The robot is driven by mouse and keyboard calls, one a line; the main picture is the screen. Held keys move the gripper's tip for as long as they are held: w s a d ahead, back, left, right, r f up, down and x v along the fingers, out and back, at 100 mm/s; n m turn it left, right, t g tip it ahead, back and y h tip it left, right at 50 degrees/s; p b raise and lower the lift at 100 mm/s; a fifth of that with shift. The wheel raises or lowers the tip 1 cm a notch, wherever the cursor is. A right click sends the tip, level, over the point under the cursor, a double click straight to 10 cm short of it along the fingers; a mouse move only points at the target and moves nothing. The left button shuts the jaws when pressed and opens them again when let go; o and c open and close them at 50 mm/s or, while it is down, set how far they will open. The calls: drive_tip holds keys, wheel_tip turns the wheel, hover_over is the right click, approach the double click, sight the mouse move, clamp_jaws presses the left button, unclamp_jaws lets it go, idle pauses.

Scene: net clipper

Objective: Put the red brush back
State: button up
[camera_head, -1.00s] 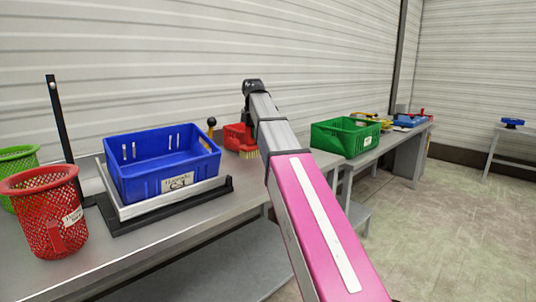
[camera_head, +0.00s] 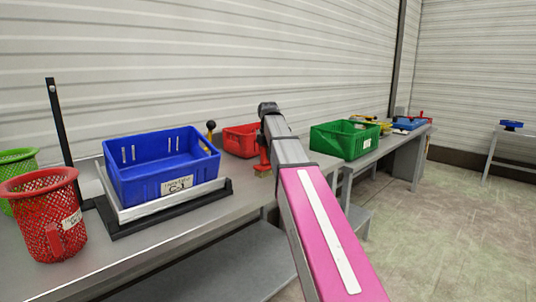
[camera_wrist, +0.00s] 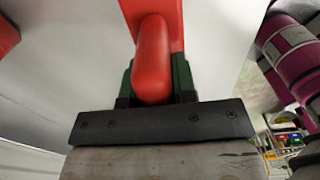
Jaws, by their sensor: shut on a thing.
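The red brush shows large in the wrist view (camera_wrist: 152,60), its rounded handle between the dark green fingers of my gripper (camera_wrist: 155,88). My gripper is shut on this handle. In the head view a small part of the brush (camera_head: 263,160) shows left of my arm, with pale yellowish bristles at its lower end. The brush is by the right end of the near table, in front of the red crate (camera_head: 238,139). My arm hides most of the gripper there. I cannot tell whether the bristles touch the table.
A blue crate (camera_head: 168,185) sits on a scale left of the brush. Red (camera_head: 50,238) and green mesh baskets stand farther left. A green crate (camera_head: 331,146) is right of my arm on another table. The near table's front (camera_head: 180,232) is bare.

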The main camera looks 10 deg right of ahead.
drive_tip(key=o, duration=0.9)
drive_tip(key=shift+f, duration=0.1)
wheel_tip(320, 180, up, 12)
drive_tip(key=shift+r, duration=0.1)
